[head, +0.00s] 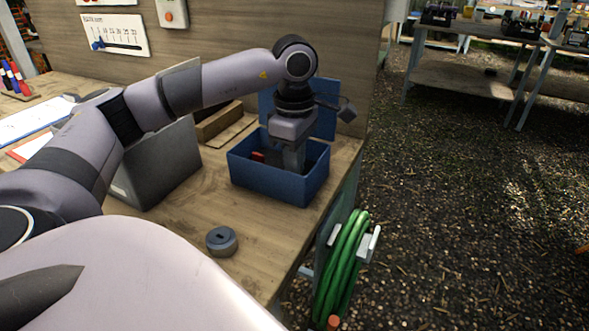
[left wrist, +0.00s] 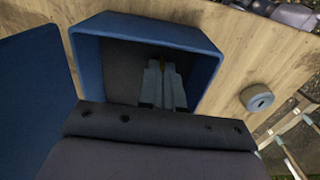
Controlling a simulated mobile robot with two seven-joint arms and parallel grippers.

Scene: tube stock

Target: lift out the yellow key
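A blue box (head: 265,182) with its lid (head: 325,108) standing open is on the wooden bench. My left gripper (head: 293,160) points straight down into it. In the left wrist view the left gripper's fingers (left wrist: 162,72) are close together over the dark floor of the box (left wrist: 88,60). A tiny brownish-yellow bit shows at the fingertips, too small to identify. I cannot make out the yellow key for certain, nor whether the fingers are shut on anything. A small red thing (head: 257,156) is inside the box, left of the gripper. My right gripper is out of view.
A round grey piece with a slot (head: 221,241) lies on the bench in front of the box. A grey angled case (head: 160,165) stands left of the box. A green hose reel (head: 345,265) hangs at the bench's right side. Bare bench top lies between them.

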